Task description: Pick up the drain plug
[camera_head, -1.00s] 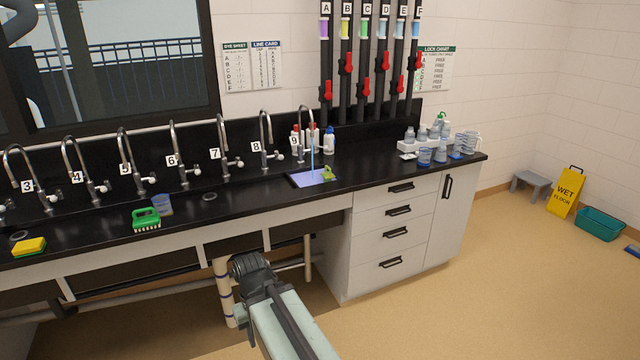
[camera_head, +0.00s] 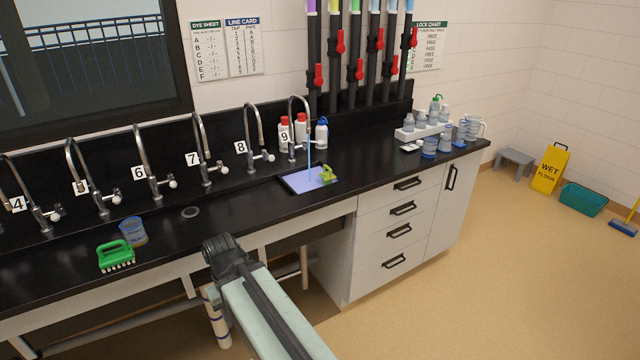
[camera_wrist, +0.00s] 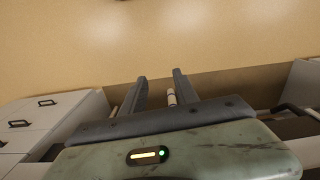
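No object is clearly recognisable as the drain plug. A small yellow-green item (camera_head: 327,174) sits at the right edge of the basin (camera_head: 296,183) under tap 9; its shape is too small to be sure of. The basin holds bluish liquid, and a thin blue stream falls into it from the tap (camera_head: 292,128). My gripper (camera_head: 222,250) is in front of the counter, left of and nearer than the basin. In the wrist view my gripper (camera_wrist: 159,76) has its two fingers apart with nothing held between them. A banded white pipe shows behind them.
A dark ring (camera_head: 190,212), a blue cup (camera_head: 133,231) and a green brush (camera_head: 116,255) are on the black counter (camera_head: 240,205). Several bottles stand behind tap 9. Drawers (camera_head: 400,230) are below right.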

